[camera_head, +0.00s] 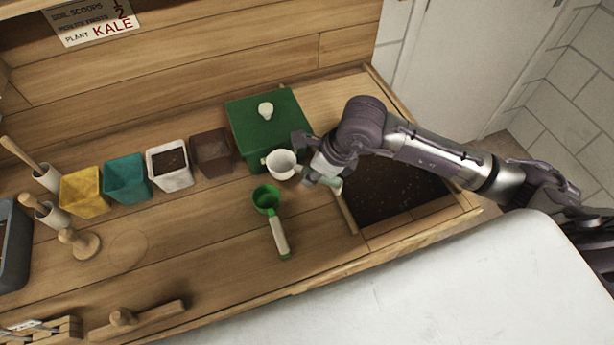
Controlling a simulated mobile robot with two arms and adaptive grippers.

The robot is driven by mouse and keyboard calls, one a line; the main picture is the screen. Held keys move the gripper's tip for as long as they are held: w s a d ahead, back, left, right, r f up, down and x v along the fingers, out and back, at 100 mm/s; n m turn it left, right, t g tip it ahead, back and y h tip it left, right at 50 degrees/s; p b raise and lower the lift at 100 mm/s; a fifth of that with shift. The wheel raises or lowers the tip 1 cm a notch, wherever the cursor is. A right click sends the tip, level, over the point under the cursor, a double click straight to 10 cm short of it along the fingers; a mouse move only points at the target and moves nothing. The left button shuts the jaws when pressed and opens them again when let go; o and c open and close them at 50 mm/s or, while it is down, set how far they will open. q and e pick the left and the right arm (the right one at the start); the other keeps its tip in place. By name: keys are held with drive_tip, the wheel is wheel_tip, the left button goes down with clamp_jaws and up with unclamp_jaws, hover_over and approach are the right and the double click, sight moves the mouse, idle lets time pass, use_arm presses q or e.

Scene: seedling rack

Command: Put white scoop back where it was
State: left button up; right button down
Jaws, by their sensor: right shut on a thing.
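The white scoop (279,164) is at the front right of a green lidded box, with its cup facing up. My right gripper (318,172) comes in from the right and is shut on the scoop's handle, whose pale end shows past the fingers. The fingers hide most of the handle. I cannot tell whether the scoop touches the wooden bench or hangs a little above it. A green scoop (267,199) with a pale handle lies on the bench just in front. My left gripper is out of view.
The green box (240,140) has a white knob. A soil bin (395,190) is sunk in the bench at right. Yellow (82,196), teal (126,181), white (168,181) and brown (210,152) pots stand at left. A sign (92,20) reads "KALE". The bench front middle is clear.

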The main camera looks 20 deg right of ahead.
drive_tip(key=shift+w+a+f, duration=0.35)
drive_tip(key=shift+w+f, duration=0.05)
drive_tip(key=shift+w, duration=0.1)
wheel_tip(320, 180, down, 4)
drive_tip(key=shift+r+p, duration=0.1)
drive_tip(key=shift+p, duration=0.7)
drive_tip(key=shift+f+b, duration=0.5)
drive_tip(key=shift+b, duration=0.05)
drive_tip(key=c, duration=1)
unclamp_jaws()
drive_tip(key=shift+c, duration=0.2)
